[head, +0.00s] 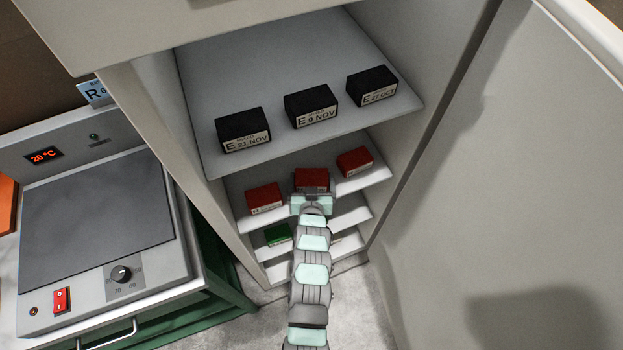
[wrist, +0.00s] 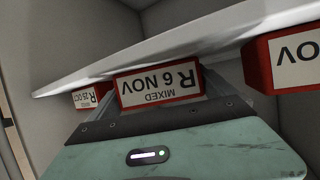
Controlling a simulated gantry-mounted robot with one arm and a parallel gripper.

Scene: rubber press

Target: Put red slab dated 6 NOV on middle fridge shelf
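The red slab (wrist: 160,85) labelled "MIXED R 6 NOV" sits between the fingers of my gripper (wrist: 158,96), with its label facing the wrist camera upside down. The fingers lie close along both its sides with no clear gap, so my gripper looks shut on it. In the head view this slab (head: 311,178) is between two other red slabs on the second visible fridge shelf (head: 345,187), and my gripper (head: 312,196) reaches it from the front. Its base looks level with the shelf's front edge; whether it is lifted slightly cannot be told.
A red slab (wrist: 92,96) reading R 25 OCT and another red slab (wrist: 290,62) ending in NOV stand close on either side. Black slabs (head: 312,104) stand on the shelf above. A green slab (head: 278,235) is lower down. The fridge door (head: 540,170) is open at right.

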